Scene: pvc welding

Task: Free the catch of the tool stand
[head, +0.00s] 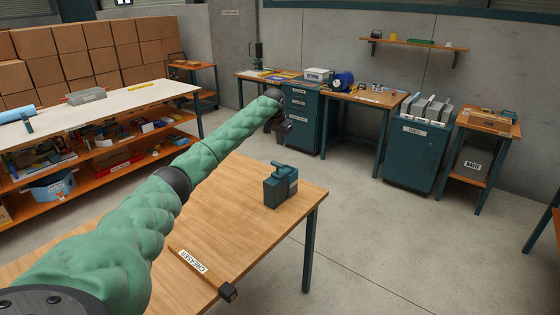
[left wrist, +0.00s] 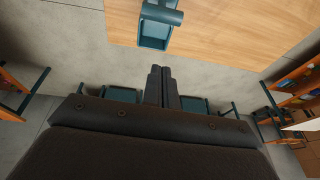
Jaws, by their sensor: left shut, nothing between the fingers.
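A small dark teal block with a lever-like bar on top, which looks like the tool stand (head: 279,190), stands upright near the far right corner of the wooden table. In the left wrist view the stand (left wrist: 155,36) shows at the top, beyond my fingertips and apart from them. I cannot tell which part of it is the catch. My left gripper (head: 285,128) is in the air above and beyond the stand, touching nothing. In the left wrist view its two fingers (left wrist: 162,72) are together and empty. My right gripper is not in view.
A wooden strip labelled CREASER (head: 195,266) with a dark end lies near the table's (head: 245,230) front edge. Bare tabletop surrounds the stand. A white-topped bench (head: 110,103), a teal cabinet (head: 412,160) and side tables stand farther off, with open floor between.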

